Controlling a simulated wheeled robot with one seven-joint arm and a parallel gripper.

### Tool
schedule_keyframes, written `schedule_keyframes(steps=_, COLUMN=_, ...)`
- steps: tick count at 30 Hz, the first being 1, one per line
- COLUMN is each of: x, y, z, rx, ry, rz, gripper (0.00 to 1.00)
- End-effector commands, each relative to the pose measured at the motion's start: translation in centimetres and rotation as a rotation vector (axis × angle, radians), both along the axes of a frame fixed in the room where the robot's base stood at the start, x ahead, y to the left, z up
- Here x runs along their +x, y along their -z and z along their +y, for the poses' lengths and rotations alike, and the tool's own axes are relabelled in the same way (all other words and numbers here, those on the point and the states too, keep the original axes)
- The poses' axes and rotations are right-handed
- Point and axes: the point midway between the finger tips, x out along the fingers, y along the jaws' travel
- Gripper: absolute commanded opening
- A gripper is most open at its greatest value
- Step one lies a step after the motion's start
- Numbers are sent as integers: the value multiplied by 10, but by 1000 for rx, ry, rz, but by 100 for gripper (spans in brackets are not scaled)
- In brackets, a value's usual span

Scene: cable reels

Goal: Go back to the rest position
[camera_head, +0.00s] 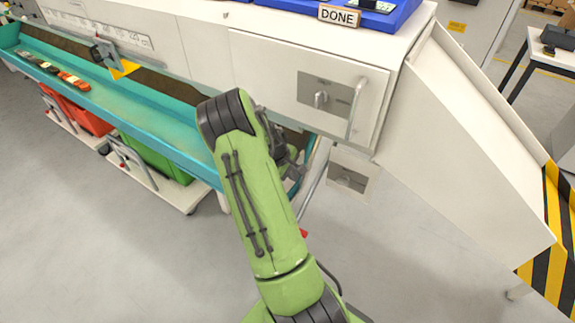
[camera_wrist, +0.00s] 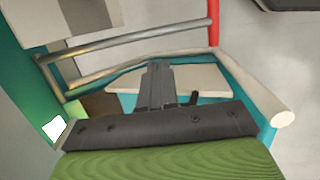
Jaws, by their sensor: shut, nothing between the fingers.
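My green arm rises in the middle of the head view and bends toward the white machine (camera_head: 262,72). Only part of my dark gripper shows there, beside the arm; its fingers are mostly hidden. In the wrist view my gripper (camera_wrist: 155,72) is shut, with its fingers together and nothing between them. Behind the fingers lie a pale panel (camera_wrist: 205,80) and a grey metal rail (camera_wrist: 140,42). I cannot tell whether the fingers touch either one.
A teal trough (camera_head: 110,95) runs along the left. A red bin (camera_head: 90,120) and a green bin (camera_head: 160,160) stand under it. A blue tray (camera_head: 385,18) and a DONE sign (camera_head: 338,15) sit on top. A white chute (camera_head: 470,140) slopes down at right. The floor at lower left is clear.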

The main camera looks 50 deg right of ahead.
Motion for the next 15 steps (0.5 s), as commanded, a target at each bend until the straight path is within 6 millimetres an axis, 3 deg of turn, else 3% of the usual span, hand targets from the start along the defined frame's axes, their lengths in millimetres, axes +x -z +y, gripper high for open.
schedule_keyframes(steps=10, x=3, y=-5, z=3, rx=1, ry=2, rz=-10, gripper=0)
schedule_keyframes(steps=13, x=17, y=-43, z=26, rx=19, ry=18, rz=-79, gripper=0)
schedule_keyframes(steps=15, x=30, y=-88, z=58, rx=50, ry=35, rz=-161, gripper=0)
